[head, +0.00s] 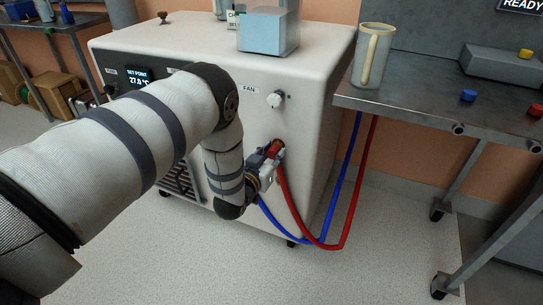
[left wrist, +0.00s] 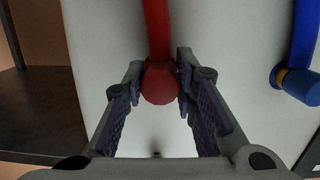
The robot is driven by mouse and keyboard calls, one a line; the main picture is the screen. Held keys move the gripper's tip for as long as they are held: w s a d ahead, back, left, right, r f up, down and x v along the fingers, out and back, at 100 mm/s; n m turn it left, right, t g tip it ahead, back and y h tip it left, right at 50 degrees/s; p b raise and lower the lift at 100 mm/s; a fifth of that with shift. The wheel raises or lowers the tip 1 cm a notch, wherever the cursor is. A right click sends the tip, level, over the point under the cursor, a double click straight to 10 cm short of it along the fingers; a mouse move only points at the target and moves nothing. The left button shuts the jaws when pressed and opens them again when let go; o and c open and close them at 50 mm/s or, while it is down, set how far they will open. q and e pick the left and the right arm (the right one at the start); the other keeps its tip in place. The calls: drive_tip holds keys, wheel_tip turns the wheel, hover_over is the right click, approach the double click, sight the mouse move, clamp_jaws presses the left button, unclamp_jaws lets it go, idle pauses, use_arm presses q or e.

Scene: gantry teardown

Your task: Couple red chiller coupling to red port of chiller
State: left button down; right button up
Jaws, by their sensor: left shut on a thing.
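The chiller (head: 315,90) is a large white box with a lit set-point display. My left gripper (head: 267,158) is at its front face, low on the right side, below the fan knob. It is shut on the red chiller coupling (head: 276,148), which also shows between the two fingers in the left wrist view (left wrist: 161,86). The red port is mostly hidden, so I cannot tell whether the coupling is fully seated. The red hose (head: 300,222) hangs from the coupling. My right gripper is out of view.
A blue coupling (left wrist: 302,87) sits at a brass port beside the red one. The blue hose (head: 325,222) loops beside the red hose towards the metal table (head: 420,110). That table holds a beige mug (head: 371,58) and small coloured caps. Floor in front is clear.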

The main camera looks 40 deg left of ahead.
use_arm(q)
drive_tip(key=shift+w, duration=0.25)
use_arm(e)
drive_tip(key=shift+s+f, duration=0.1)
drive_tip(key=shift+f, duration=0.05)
use_arm(q)
drive_tip(key=c, duration=1.2)
unclamp_jaws()
